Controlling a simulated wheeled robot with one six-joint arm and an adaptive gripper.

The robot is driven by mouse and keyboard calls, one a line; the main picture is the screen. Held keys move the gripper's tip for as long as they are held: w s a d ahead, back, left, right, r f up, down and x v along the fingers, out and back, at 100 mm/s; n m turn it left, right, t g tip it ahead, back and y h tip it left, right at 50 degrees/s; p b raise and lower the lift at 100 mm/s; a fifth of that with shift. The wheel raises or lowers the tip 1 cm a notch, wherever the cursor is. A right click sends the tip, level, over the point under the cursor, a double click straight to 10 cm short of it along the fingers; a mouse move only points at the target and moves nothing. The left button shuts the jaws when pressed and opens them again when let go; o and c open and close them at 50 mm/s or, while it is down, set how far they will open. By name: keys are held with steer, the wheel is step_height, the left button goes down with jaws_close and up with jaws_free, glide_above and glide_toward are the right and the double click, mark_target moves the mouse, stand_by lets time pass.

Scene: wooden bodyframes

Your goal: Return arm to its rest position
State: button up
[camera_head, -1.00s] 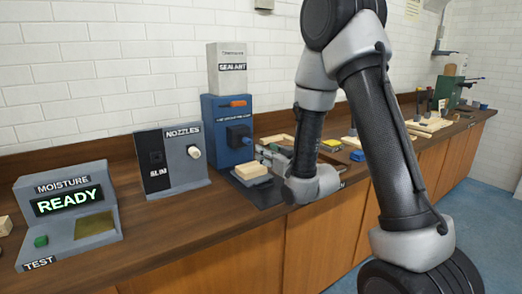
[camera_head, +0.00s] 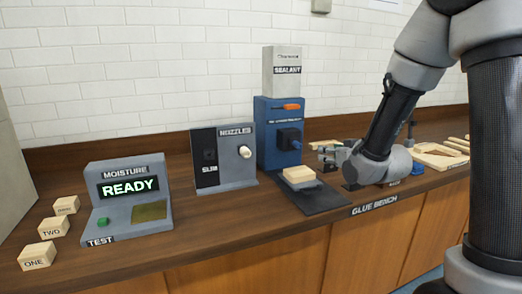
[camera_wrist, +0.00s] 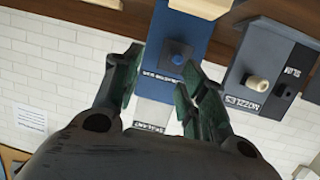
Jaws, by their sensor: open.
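My arm reaches in from the right in the head view, with its wrist low over the bench. My gripper (camera_head: 332,153) points left toward the blue dispenser (camera_head: 279,138). In the wrist view my gripper (camera_wrist: 160,85) has its two green-grey fingers apart, with nothing between them but the view of the blue dispenser (camera_wrist: 185,32) beyond. A pale wooden block (camera_head: 299,176) sits on the dark pad in front of the dispenser, left of the gripper and apart from it.
The wooden bench (camera_head: 215,232) holds a nozzle station (camera_head: 224,157), a moisture tester (camera_head: 127,200) reading READY, and blocks labelled ONE (camera_head: 37,256) and TWO (camera_head: 54,227) with another behind. A pale wooden frame (camera_head: 438,156) lies at right. Bench space before the nozzle station is clear.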

steer(key=s+d+r+g+h, duration=0.1)
steer(key=s+d+g, duration=0.1)
steer(key=s, duration=0.9)
steer(key=s+d+r+m+g+h, duration=0.1)
steer(key=s+g, duration=0.4)
steer(key=s, duration=0.6)
steer(key=s+d+r+m+g+h, duration=0.1)
steer(key=s+d+r+g, duration=0.2)
steer(key=s, duration=0.8)
steer(key=shift+s+d, duration=0.4)
steer(key=shift+d, duration=0.85)
